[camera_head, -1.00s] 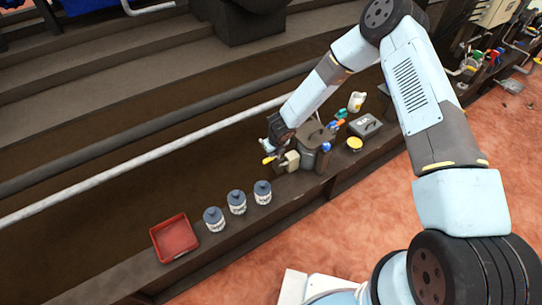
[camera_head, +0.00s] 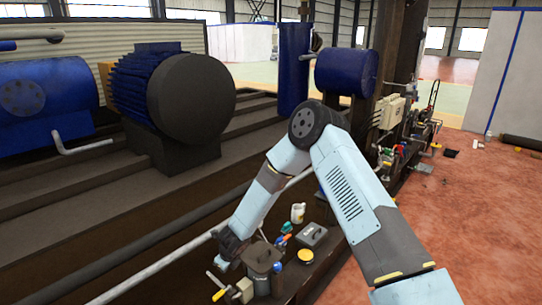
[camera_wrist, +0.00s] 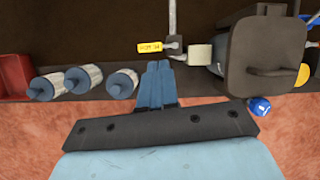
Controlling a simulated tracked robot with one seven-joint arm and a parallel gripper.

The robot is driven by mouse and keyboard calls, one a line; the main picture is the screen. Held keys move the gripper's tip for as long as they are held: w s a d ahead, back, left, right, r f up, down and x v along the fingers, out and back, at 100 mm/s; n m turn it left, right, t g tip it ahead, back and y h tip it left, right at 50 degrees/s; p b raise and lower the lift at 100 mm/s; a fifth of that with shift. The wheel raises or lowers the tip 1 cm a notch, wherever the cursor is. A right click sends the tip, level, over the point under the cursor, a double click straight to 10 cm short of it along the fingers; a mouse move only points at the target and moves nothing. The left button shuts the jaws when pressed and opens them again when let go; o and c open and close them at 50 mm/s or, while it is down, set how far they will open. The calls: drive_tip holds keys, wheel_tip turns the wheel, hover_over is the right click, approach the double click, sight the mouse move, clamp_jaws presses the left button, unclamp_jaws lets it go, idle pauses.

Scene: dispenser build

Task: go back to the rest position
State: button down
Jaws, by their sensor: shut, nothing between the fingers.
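My gripper (camera_wrist: 158,82) is shut and empty in the wrist view, its two blue-grey fingers together above the bench edge. In the head view my gripper (camera_head: 222,262) is small, at the lower middle, just left of the dark lidded dispenser (camera_head: 264,262). In the wrist view the dispenser (camera_wrist: 268,58) stands to the right of the fingers. Its beige block (camera_wrist: 200,54) and a lever with a yellow tag (camera_wrist: 150,47) lie just beyond the fingertips. I cannot tell whether the fingers touch anything.
In the head view, a grey case (camera_head: 312,236), a yellow-lidded tin (camera_head: 305,256) and a white jug (camera_head: 297,212) stand near the dispenser. Reddish floor (camera_head: 480,220) lies open at right.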

drive_tip(key=w+d+r+n+t+y, duration=0.1)
drive_tip(key=w+d+r+n, duration=0.1)
drive_tip(key=r, duration=0.4)
drive_tip(key=w+d+r+n, duration=0.1)
drive_tip(key=w+r+n, duration=0.1)
drive_tip(key=r, duration=0.4)
drive_tip(key=s+d+r+n, duration=0.1)
drive_tip(key=d+r+n, duration=0.35)
drive_tip(key=r, duration=0.45)
drive_tip(key=s+d+r+n+t, duration=0.1)
drive_tip(key=s+d+r+n, duration=0.15)
drive_tip(key=d+r, duration=0.45)
drive_tip(key=s+d+r+n, duration=0.1)
drive_tip(key=d+r+n, duration=0.25)
drive_tip(key=r, duration=0.75)
drive_tip(key=s+d+r+n+h, duration=0.2)
drive_tip(key=s+d+r+n, duration=0.3)
drive_tip(key=s+d, duration=0.7)
drive_tip(key=s+d+r+n+h, duration=0.2)
drive_tip(key=s+d+r+n, duration=0.3)
drive_tip(key=s+d+r, duration=0.4)
drive_tip(key=s+d, duration=0.3)
drive_tip(key=s, duration=0.4)
drive_tip(key=shift+r+t, duration=0.15)
drive_tip(key=shift+t, duration=0.15)
drive_tip(key=shift+s, duration=0.1)
